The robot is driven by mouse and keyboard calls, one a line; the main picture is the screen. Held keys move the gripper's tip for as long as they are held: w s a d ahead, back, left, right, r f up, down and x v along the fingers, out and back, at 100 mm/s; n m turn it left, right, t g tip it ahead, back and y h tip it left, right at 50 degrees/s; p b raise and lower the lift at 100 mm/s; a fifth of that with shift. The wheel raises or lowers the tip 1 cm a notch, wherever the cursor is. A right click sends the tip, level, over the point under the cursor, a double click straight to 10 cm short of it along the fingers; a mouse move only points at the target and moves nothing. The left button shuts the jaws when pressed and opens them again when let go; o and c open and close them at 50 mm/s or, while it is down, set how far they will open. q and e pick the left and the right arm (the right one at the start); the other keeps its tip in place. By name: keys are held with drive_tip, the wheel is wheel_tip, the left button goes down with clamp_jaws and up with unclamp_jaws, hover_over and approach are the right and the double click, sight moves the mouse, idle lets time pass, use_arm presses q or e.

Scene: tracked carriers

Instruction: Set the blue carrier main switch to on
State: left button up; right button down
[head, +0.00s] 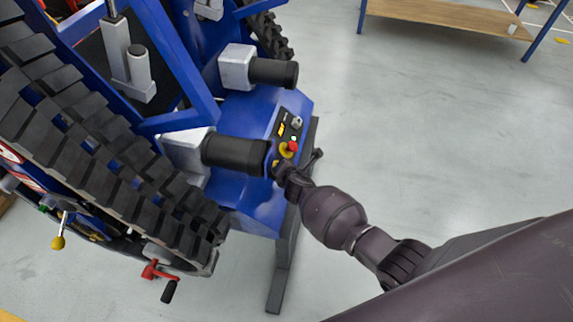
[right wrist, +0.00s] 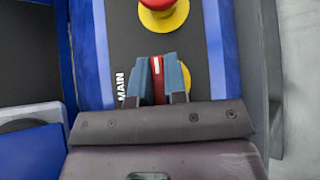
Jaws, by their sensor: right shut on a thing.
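The blue tracked carrier (head: 252,207) fills the left of the head view, with a dark control panel on its end. In the right wrist view the main switch (right wrist: 157,80) is a red handle with a white mark, over a yellow plate (right wrist: 187,78), beside the word MAIN. The handle lies along the up-down direction of that view. My right gripper (right wrist: 158,72) is shut on this handle, one blue-grey finger on each side. In the head view my right gripper (head: 280,171) is at the panel's lower end and hides the switch. My left gripper is not in view.
A red mushroom button (head: 292,146) on a yellow base sits close beyond the switch. A grey knob (head: 296,122) is farther up the panel. Black cylinders (head: 233,152) stick out beside the panel. The floor to the right is clear up to a wooden-topped bench (head: 455,16).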

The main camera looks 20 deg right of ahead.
idle(0.5)
drive_tip(key=c, duration=1.2)
unclamp_jaws()
drive_tip(key=shift+o, duration=0.2)
drive_tip(key=shift+r, duration=0.1)
drive_tip(key=shift+s+r, duration=0.15)
drive_tip(key=shift+s, duration=0.05)
drive_tip(key=p+v, duration=0.2)
drive_tip(key=v, duration=0.1)
drive_tip(key=shift+s+r, duration=0.1)
drive_tip(key=shift+r, duration=0.35)
drive_tip(key=p+v, duration=0.2)
drive_tip(key=v, duration=0.4)
drive_tip(key=shift+s+a+f+p, duration=0.2)
drive_tip(key=shift+s+p, duration=0.2)
drive_tip(key=shift+s, duration=0.05)
drive_tip(key=shift+m, duration=0.3)
